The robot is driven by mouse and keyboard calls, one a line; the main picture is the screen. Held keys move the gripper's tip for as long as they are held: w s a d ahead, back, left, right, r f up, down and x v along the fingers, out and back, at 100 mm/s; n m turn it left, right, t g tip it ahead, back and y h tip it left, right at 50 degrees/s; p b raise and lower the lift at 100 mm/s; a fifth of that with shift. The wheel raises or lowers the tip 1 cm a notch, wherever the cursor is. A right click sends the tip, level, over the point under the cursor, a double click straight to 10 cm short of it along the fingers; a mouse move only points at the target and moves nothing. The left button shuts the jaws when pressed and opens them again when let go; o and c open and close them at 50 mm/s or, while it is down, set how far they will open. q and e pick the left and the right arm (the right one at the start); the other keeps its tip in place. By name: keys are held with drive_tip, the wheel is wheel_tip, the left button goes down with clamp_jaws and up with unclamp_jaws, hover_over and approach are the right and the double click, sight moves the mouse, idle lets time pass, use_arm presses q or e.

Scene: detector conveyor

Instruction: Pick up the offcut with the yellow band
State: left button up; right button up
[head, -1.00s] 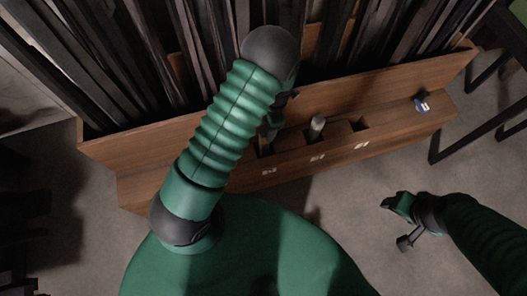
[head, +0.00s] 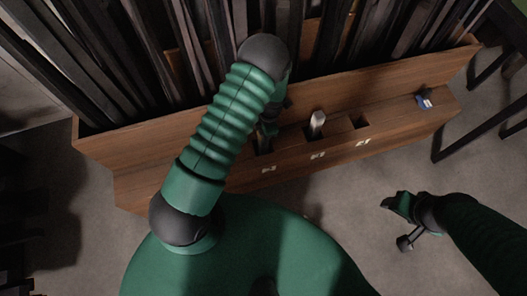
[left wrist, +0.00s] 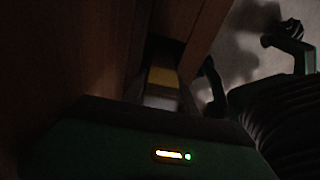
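The offcut with the yellow band (left wrist: 163,78) shows in the left wrist view, in a slot of the wooden rack, its pale grey end below the band. In the head view my left arm and gripper mostly hide it. My left gripper (head: 269,127) is over the left slot, close to that offcut.
The wooden rack (head: 400,88) holds many dark long pieces behind. A grey offcut (head: 316,122) stands in the middle slot, beside the left one; the right slot (head: 359,122) looks empty. A small blue-and-white item (head: 424,101) sits at the right end. Dark table legs (head: 470,135) stand at right.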

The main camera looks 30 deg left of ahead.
use_arm(q)
clamp_jaws()
drive_tip(key=shift+a, duration=0.1)
idle(0.9)
